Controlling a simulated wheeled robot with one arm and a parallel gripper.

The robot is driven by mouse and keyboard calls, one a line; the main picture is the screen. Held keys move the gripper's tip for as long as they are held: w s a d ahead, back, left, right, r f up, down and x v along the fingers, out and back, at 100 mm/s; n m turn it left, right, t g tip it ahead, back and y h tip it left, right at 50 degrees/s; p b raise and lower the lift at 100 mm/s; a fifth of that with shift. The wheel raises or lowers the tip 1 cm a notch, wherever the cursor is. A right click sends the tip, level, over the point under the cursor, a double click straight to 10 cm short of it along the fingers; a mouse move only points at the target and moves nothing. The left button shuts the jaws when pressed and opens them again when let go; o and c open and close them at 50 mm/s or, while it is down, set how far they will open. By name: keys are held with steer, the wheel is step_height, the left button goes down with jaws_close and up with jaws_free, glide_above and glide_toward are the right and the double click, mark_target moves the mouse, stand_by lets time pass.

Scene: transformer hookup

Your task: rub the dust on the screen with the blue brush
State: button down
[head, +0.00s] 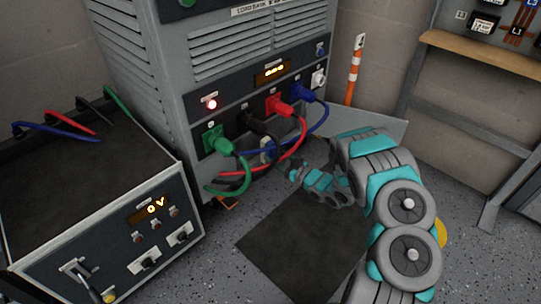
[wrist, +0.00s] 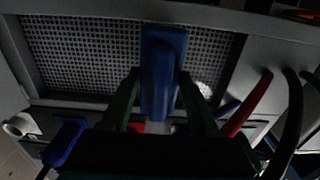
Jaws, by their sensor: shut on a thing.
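The screen (wrist: 80,52) is a grey mesh panel in a metal frame, filling the upper wrist view. My gripper (wrist: 161,80) has its two dark green fingers closed on the blue brush (wrist: 164,48). The brush lies in front of the screen toward its right side, and its bristles are hidden. I cannot tell whether it touches the mesh. A pale speckled patch (wrist: 205,89) shows just right of the brush; it may be dust. In the head view my gripper (head: 292,174) is low by the load bank's front, behind the hanging cables, and the screen is not visible.
The load bank (head: 255,100) has green, black, red and blue cables (head: 298,135) hanging close to my gripper. A supply box (head: 125,240) reading 0 V stands at left. A dark mat (head: 300,245) lies on the floor. An orange-white post (head: 353,75) stands behind.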

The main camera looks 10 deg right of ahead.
steer(key=shift+v, duration=1.1)
steer(key=shift+d, duration=0.1)
steer(key=shift+b+v, duration=0.65)
steer(key=shift+v, duration=0.25)
steer(key=shift+s+d, duration=0.3)
steer(key=shift+s, duration=0.15)
